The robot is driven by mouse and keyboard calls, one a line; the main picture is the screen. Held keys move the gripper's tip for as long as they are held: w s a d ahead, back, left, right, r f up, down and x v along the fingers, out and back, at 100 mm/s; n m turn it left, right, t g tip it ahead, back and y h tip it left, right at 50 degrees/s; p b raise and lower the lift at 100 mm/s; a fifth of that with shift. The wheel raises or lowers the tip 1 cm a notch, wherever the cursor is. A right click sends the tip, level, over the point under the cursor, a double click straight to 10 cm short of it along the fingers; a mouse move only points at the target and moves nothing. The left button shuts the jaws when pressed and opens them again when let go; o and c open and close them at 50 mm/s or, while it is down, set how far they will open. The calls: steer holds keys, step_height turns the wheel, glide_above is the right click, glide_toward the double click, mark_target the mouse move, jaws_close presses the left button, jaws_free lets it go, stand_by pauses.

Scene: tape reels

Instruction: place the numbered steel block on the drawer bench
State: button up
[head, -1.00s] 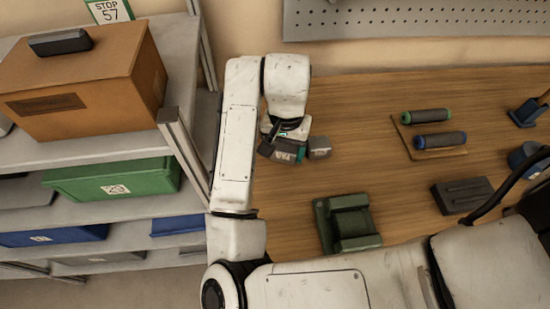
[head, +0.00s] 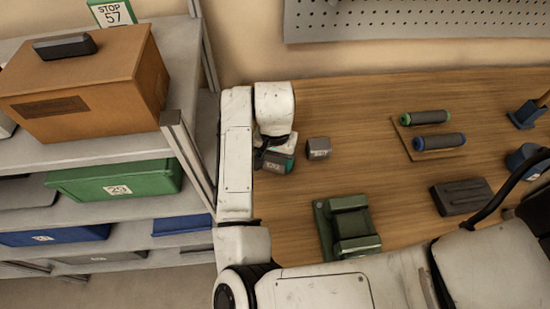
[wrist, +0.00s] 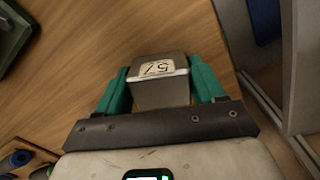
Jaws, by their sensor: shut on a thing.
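The numbered steel block (wrist: 161,90) is a grey block with a pale label on top that appears to read 57, upside down in the wrist view. My gripper (wrist: 160,80) is shut on it, with one teal finger on each side. In the head view my gripper (head: 275,162) is low over the left end of the wooden drawer bench (head: 365,110), and the held block is partly hidden by it. I cannot tell whether the block touches the bench. A similar grey block (head: 318,148) stands on the bench just right of my gripper, apart from it.
A green fixture (head: 346,227) lies in front on the bench. Two rollers on a wooden board (head: 403,138) and a dark block (head: 461,196) lie to the right.

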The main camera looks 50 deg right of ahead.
mark_target(275, 159)
steer(key=o, duration=1.3)
step_height(275, 159, up, 12)
steer(key=shift+r, duration=0.1)
